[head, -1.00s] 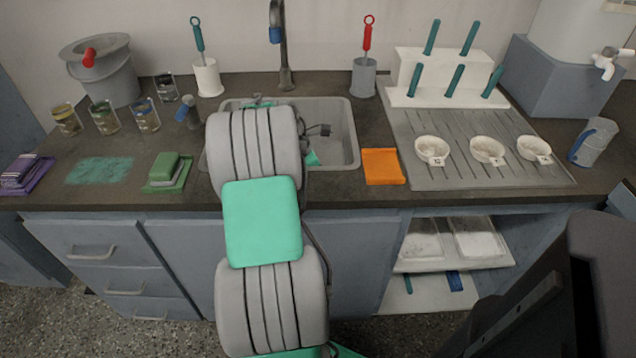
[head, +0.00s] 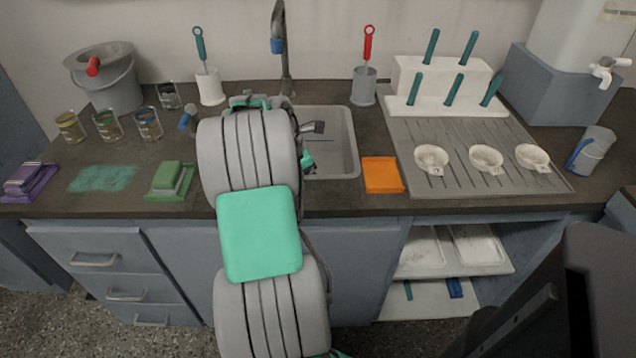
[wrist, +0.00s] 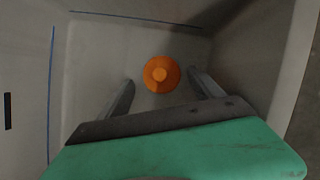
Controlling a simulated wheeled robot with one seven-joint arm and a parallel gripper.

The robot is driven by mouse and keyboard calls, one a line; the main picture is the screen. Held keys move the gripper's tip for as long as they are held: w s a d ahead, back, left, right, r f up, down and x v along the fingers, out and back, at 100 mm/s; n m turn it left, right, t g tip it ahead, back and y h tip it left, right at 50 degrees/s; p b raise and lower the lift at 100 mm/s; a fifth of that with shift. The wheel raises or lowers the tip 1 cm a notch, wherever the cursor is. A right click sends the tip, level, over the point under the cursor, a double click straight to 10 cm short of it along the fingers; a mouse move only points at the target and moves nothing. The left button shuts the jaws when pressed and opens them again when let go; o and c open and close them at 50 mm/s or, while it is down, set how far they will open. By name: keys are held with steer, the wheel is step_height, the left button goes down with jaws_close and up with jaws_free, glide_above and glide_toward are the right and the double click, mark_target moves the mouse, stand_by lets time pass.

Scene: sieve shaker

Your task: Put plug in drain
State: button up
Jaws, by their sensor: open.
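The orange round plug (wrist: 161,74) shows in the wrist view on the grey floor of the sink (wrist: 88,68), with a small raised knob in its middle. My gripper (wrist: 160,78) is open, with its two dark fingers apart on either side of the plug in the picture. No contact shows, and the height between fingertips and plug is hard to judge. No drain opening is visible, so I cannot tell whether the plug sits over it. In the head view my arm hides the left part of the sink (head: 340,140), the plug and most of my gripper.
The tap (head: 281,45) rises behind the sink. An orange cloth or sponge (head: 382,174) lies right of the sink, and a green sponge (head: 171,179) lies left. A drying board (head: 500,178) with white bowls is further right. The sink walls close in around my gripper.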

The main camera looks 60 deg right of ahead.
steer(key=p+v, duration=0.1)
steer(key=v, duration=0.6)
steer(key=shift+r+p, duration=0.2)
steer(key=shift+p, duration=0.1)
